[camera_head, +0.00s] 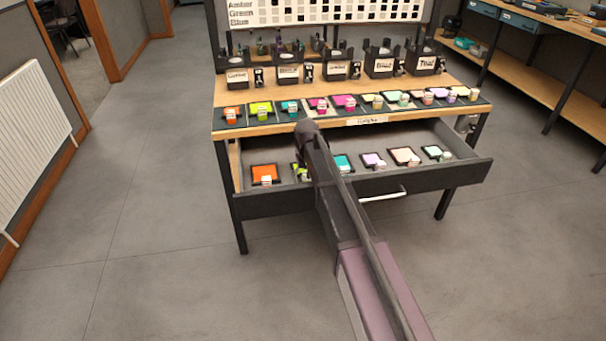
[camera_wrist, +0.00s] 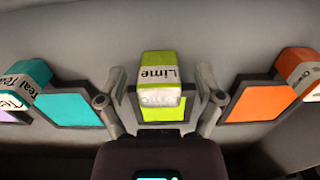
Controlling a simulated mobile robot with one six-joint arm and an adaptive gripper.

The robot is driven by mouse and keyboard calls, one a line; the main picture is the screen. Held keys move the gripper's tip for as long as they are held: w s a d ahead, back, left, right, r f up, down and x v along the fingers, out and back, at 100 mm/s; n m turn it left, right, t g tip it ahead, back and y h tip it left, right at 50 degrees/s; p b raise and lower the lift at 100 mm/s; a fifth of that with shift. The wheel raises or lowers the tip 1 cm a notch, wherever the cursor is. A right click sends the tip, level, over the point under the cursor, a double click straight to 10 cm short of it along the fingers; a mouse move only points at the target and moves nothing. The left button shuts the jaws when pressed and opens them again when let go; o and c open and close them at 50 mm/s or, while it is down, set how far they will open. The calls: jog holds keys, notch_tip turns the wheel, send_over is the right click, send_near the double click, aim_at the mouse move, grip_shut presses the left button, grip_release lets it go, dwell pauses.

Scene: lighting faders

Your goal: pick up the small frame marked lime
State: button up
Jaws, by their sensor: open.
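The small lime frame (camera_wrist: 158,108) lies in the open drawer (camera_head: 262,203), its dark-edged lime panel showing in the wrist view. A lime tab with a white label reading "Lime" (camera_wrist: 160,72) stands up from it. My gripper (camera_wrist: 161,88) is open, with one finger on each side of the tab, and a gap shows on both sides. I cannot tell how far above the panel the fingertips are.
An orange frame (camera_head: 264,174) and a teal frame (camera_head: 343,162) flank it in the drawer, with lavender, peach and mint frames farther right. Another row of coloured frames, including a lime one (camera_head: 261,110), lies on the wooden table top (camera_head: 290,122). Labelled black bins stand behind.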

jog(key=shift+c, duration=0.2)
grip_shut()
jog(key=shift+r, duration=0.15)
dwell(0.3)
notch_tip(320, 180, up, 10)
jog(key=p, duration=1)
dwell(0.7)
notch_tip(320, 180, up, 23)
jog(key=p, duration=2.3)
dwell(0.7)
